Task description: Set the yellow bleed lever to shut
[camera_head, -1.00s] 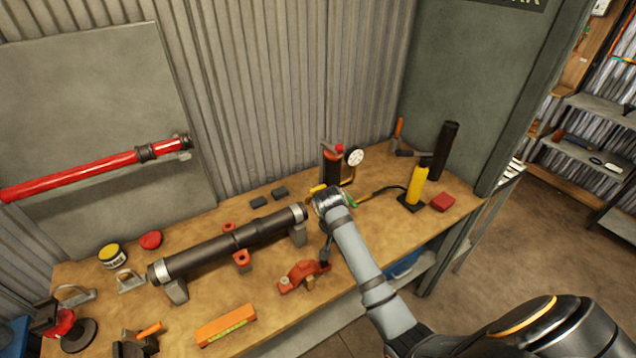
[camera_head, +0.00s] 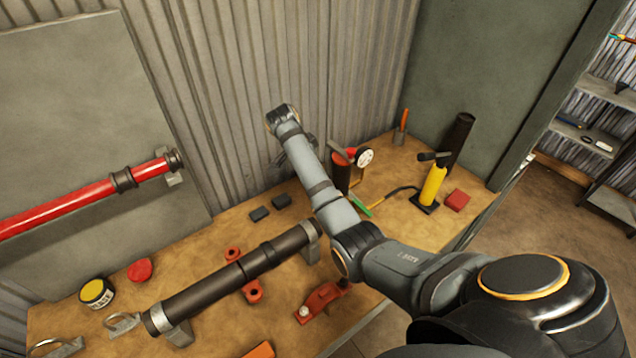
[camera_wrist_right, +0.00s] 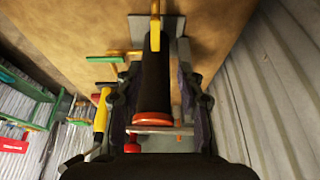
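The valve assembly shows in the head view as a dark upright cylinder (camera_head: 340,178) with a red top and a round white gauge (camera_head: 365,156). In the right wrist view the dark cylinder (camera_wrist_right: 154,80) with its red rim runs through the middle. A yellow lever-like bar (camera_wrist_right: 155,25) sticks out beyond its far end, partly hidden by it. In the head view my arm covers that spot. My right gripper (camera_wrist_right: 155,108) is open, its fingers showing on either side of the cylinder; contact cannot be told. In the head view it (camera_head: 303,152) is partly behind my forearm. My left gripper is out of view.
A corrugated wall (camera_head: 250,90) stands close behind my right wrist. A green handle (camera_head: 362,205) lies beside the cylinder's foot. The yellow pump (camera_head: 432,186) and red block (camera_head: 457,200) are to the right. A dark pipe (camera_head: 235,272) lies in supports on the bench's left.

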